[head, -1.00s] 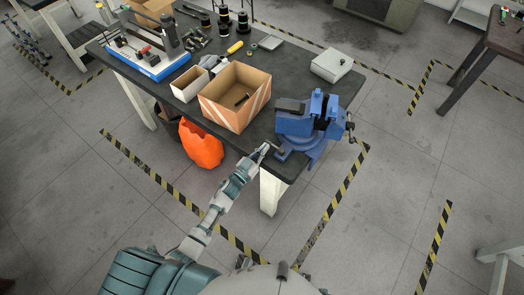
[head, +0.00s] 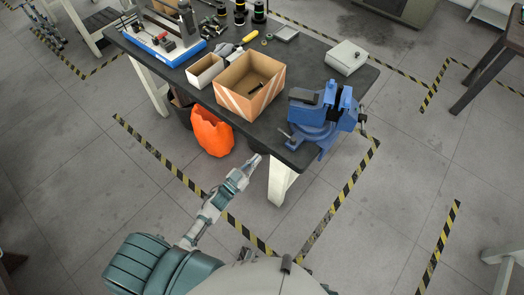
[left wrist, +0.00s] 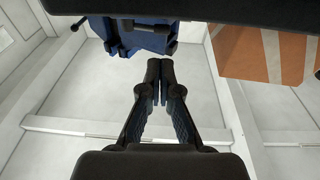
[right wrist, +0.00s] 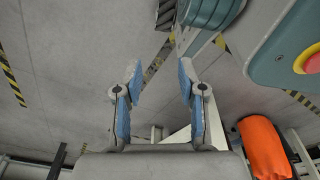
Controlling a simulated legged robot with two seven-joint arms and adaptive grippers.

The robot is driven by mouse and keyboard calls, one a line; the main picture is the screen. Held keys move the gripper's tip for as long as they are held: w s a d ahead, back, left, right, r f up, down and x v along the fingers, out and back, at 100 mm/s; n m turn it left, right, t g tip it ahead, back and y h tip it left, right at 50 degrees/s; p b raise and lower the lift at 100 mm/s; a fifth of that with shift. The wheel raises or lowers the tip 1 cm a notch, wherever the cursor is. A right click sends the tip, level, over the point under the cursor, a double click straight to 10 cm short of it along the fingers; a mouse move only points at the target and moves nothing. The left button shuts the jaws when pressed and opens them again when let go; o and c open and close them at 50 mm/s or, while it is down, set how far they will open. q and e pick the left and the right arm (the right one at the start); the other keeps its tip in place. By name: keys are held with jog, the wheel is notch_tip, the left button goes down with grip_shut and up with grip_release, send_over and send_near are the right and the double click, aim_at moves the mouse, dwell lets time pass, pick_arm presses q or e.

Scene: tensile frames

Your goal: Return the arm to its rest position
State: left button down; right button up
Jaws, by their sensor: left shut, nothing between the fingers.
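My left arm reaches up from the bottom of the head view. Its gripper (head: 253,162) is by the near edge of the dark workbench (head: 268,133), short of the blue vise (head: 321,112). In the left wrist view the fingers (left wrist: 160,64) are together with nothing between them. The vise also shows at the top of that view (left wrist: 140,38), apart from the fingertips. My right gripper (right wrist: 160,70) shows only in the right wrist view, with its two fingers spread and nothing between them.
An open cardboard box (head: 236,107) and a grey case (head: 345,57) stand on the bench. An orange bag (head: 212,132) hangs over a dark bin under the bench's front edge. Striped tape (head: 340,202) marks the floor.

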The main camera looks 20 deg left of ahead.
pick_arm(q)
jog(key=s+a+f+n+g+y, duration=0.1)
jog(key=s+a+f+g+y, duration=0.15)
jog(key=s+f, duration=0.45)
jog(key=s+a+f+n+g+y, duration=0.1)
jog(key=s+f+g+y, duration=0.15)
jog(key=f, duration=0.85)
jog(key=s+a+f+n+g+y, duration=0.1)
jog(key=s+f+g+y, duration=0.2)
jog(key=f, duration=0.6)
jog(key=s+d+f+g, duration=0.1)
jog(key=s+f+g, duration=0.3)
jog(key=s, duration=0.7)
jog(key=s+d+f+g, duration=0.1)
jog(key=s+f+g, duration=0.3)
jog(key=s+f, duration=0.4)
jog(key=s, duration=0.3)
jog(key=shift+s+f+m+g, duration=0.2)
jog(key=shift+s+m+g, duration=0.1)
jog(key=shift+m+g, duration=0.1)
pick_arm(e)
jog(key=shift+s, duration=0.3)
pick_arm(q)
jog(key=shift+d, duration=0.1)
pick_arm(e)
jog(key=shift+s, duration=0.2)
